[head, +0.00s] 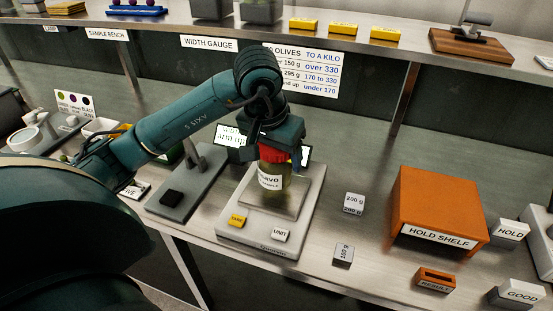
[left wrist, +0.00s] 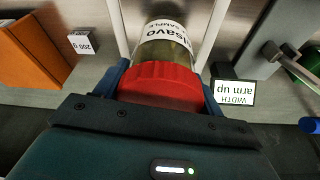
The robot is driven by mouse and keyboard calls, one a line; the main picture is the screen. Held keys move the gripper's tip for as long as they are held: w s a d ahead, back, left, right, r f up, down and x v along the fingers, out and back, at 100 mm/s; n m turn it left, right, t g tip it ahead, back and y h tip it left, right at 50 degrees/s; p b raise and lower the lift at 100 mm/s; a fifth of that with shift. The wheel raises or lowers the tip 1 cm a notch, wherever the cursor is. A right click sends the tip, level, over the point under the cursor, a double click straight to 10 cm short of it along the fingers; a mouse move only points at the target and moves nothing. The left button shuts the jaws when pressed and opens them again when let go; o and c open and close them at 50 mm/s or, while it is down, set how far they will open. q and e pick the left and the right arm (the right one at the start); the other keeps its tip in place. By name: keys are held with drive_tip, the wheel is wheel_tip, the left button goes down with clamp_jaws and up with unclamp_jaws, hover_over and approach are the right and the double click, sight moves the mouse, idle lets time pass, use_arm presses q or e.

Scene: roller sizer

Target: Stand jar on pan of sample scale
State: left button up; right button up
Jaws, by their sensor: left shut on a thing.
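The jar (head: 270,181) has a red lid and a white label and holds olive-green contents. It stands upright at the pan (head: 291,199) of the sample scale (head: 258,229); I cannot tell whether its base touches the pan. My left gripper (head: 275,150) comes down from above and is shut on the jar's red lid. In the left wrist view the red lid (left wrist: 161,84) sits between the fingers, with the glass and label beyond it. The gripper hides part of the scale's display. My right gripper is not in view.
Weights (head: 354,203) and (head: 343,254), marked 200 g and 100 g, stand right of the scale. An orange hold shelf (head: 437,208) is further right, near a result block (head: 435,279). The width gauge (head: 184,196) stands close on the left. A raised shelf runs behind.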

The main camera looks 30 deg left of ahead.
use_arm(q)
drive_tip(key=shift+f, duration=0.9)
drive_tip(key=shift+f, duration=0.2)
drive_tip(key=o, duration=1.2)
drive_tip(key=shift+r, duration=0.1)
